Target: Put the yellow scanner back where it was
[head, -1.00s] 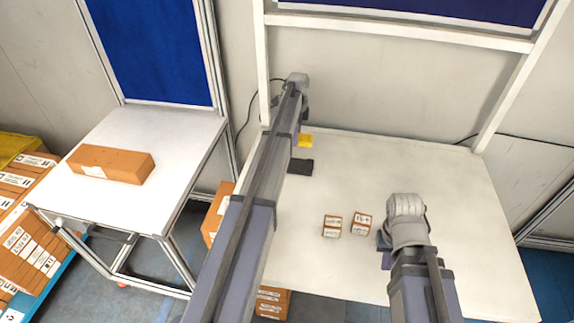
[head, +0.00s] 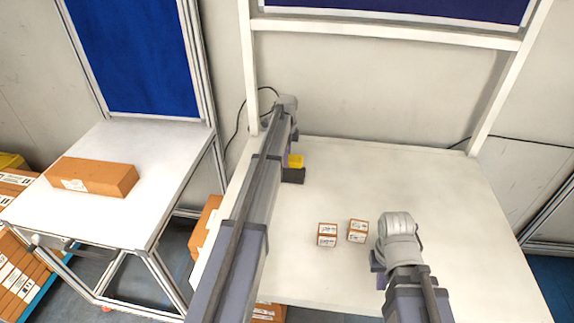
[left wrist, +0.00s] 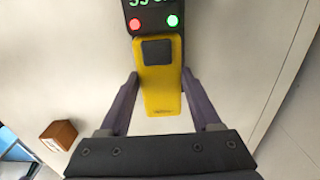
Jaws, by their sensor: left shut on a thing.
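The yellow scanner (head: 296,160) shows at the far left of the white table, partly hidden by my left arm. In the left wrist view the yellow scanner (left wrist: 162,88), with a dark square on its face, lies between the fingers of my left gripper (left wrist: 160,78), which is shut on it. A black device (left wrist: 152,18) with a lit display and red and green lights is at the scanner's far end; whether they touch is unclear. In the head view a black block (head: 293,176) is right by the scanner. My right gripper (head: 377,262) is mostly hidden under its wrist.
Two small brown boxes (head: 327,235) (head: 357,231) stand mid-table. A long brown box (head: 92,177) lies on the left side table (head: 150,145). The table's right part (head: 450,200) is clear. A white frame post (head: 246,70) rises at the back left.

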